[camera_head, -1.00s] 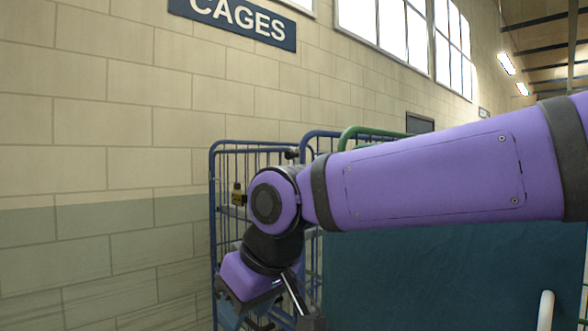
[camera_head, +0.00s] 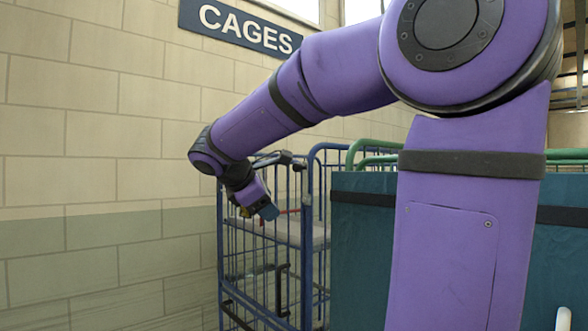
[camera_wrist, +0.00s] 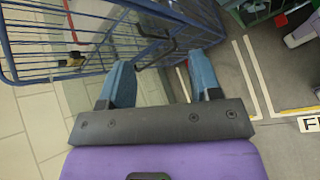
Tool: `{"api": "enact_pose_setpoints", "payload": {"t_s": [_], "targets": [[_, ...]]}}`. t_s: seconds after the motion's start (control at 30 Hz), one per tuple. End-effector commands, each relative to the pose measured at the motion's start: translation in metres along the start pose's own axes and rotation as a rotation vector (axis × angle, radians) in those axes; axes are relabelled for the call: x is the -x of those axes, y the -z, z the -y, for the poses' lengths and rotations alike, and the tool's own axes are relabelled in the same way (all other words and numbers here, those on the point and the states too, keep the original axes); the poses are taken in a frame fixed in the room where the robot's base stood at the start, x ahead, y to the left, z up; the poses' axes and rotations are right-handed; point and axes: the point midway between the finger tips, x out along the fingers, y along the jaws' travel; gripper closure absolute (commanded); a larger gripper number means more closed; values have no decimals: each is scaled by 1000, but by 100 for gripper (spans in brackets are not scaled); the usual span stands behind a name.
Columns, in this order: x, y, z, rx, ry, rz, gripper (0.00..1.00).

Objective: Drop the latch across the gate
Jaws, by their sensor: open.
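A blue wire cage (camera_head: 232,262) stands against the wall; its bars also fill the upper left of the wrist view (camera_wrist: 35,45). In the wrist view, a dark bar-like fitting (camera_wrist: 158,52) on the cage frame lies just past my fingertips; I cannot tell whether it is the latch. My gripper (camera_head: 267,210) is at the upper part of the cage, pointing down and right. In the wrist view its two blue fingers (camera_wrist: 158,62) are spread apart, with nothing held between them.
A teal panel (camera_head: 355,260) with green rails (camera_head: 375,150) above it stands right of the cage. A block wall (camera_head: 90,130) with a CAGES sign (camera_head: 240,24) rises behind. Floor with white lines (camera_wrist: 250,75) is open at right in the wrist view.

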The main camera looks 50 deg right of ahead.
Motion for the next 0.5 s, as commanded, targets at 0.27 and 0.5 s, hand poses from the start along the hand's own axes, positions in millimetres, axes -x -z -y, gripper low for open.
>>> {"api": "enact_pose_setpoints", "payload": {"t_s": [0.27,0.5], "targets": [[-35,-17,-114,385,-55,396,42],[-54,-24,-174,590,-34,643,42]]}}
